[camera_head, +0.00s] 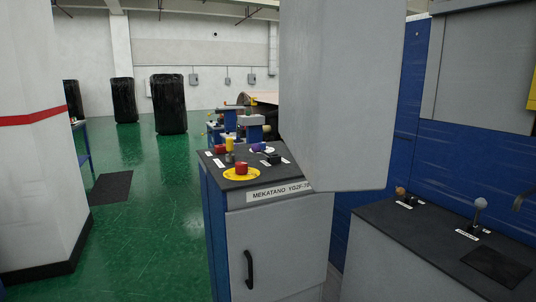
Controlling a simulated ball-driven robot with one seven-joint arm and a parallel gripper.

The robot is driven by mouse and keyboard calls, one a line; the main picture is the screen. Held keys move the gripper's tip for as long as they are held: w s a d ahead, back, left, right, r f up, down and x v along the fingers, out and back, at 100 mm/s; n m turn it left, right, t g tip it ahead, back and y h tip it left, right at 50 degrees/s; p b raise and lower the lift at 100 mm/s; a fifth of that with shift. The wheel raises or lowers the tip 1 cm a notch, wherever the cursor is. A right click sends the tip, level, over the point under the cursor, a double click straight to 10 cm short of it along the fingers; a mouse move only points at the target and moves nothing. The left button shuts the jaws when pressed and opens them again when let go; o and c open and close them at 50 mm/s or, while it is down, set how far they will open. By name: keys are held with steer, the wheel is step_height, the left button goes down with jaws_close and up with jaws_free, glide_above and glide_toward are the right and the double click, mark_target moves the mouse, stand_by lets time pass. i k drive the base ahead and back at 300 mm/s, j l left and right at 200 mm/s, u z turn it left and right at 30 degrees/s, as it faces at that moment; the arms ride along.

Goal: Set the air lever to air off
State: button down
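Two levers stand on the dark top of the right-hand console. One has a grey ball knob (480,204) on an upright stem, and the other has an orange-brown knob (400,191) and sits further back. Both have small white labels at their bases, too small to read. I cannot tell which is the air lever or what setting it is at. A small dark control (272,157) with a white label is also on the middle cabinet's top. My gripper is not in view.
The grey cabinet (280,245) carries a red button on a yellow disc (241,172) and several other controls. A large grey panel (340,90) overhangs its right side. A white pillar (40,150) stands at left. Green floor (150,230) is clear between.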

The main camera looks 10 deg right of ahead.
mark_target(256, 147)
steer(key=i+j, duration=0.15)
steer(key=i, duration=0.2)
steer(key=i+j+u, duration=0.1)
steer(key=i, duration=0.25)
steer(key=i+j+u, duration=0.2)
steer(key=i+j, duration=0.8)
steer(key=i+j+u, duration=0.15)
steer(key=i+j, duration=0.8)
steer(key=i, duration=0.1)
